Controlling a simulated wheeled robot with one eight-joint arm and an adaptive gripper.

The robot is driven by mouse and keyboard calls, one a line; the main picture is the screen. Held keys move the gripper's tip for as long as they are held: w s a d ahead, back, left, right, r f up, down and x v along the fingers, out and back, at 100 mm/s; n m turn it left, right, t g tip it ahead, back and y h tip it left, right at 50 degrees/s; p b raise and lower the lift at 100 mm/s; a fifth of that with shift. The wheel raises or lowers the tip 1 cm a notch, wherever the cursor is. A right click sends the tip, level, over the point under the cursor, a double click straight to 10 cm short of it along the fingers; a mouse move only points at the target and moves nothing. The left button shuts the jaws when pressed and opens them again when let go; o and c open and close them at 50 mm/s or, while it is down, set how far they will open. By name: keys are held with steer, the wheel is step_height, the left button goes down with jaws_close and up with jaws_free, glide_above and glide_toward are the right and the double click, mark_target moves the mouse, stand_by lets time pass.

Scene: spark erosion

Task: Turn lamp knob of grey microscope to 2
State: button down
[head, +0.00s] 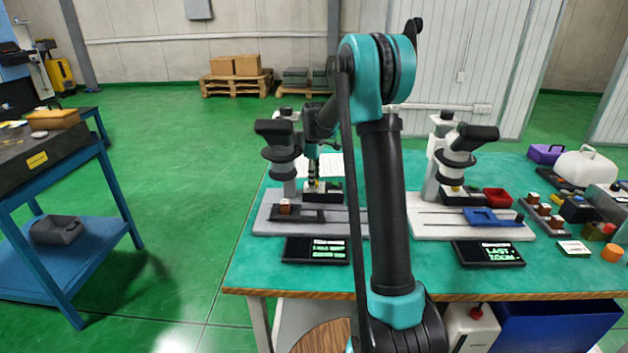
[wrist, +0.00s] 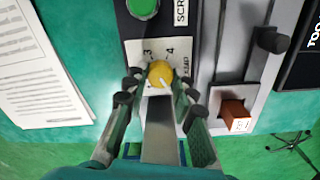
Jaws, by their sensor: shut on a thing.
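The grey microscope (head: 283,155) stands on the left part of the green-topped table, on a grey base (head: 265,222). Its yellow lamp knob (wrist: 159,73) shows in the wrist view on a white dial plate (wrist: 135,50) marked 3 and 4 along the far side; other marks are hidden. A thin pale line shows on the knob, but I cannot tell which number it points to. My gripper (wrist: 158,88) is shut on the knob, one finger on each side. In the head view my gripper (head: 312,178) reaches down beside the microscope, and the knob is hidden.
A green button (wrist: 143,7) lies beyond the dial. A brown block (wrist: 235,114) sits in a slot to the right. Printed sheets (wrist: 35,65) lie at left. A white microscope (head: 432,185) and a dark display (head: 316,250) also stand on the table.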

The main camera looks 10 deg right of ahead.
steer(key=m, duration=1.4)
steer(key=shift+d, duration=0.1)
steer(key=m, duration=0.4)
steer(key=shift+m, duration=0.3)
stand_by(0.5)
steer(key=c, duration=1.3)
jaws_free()
steer(key=shift+o, duration=0.2)
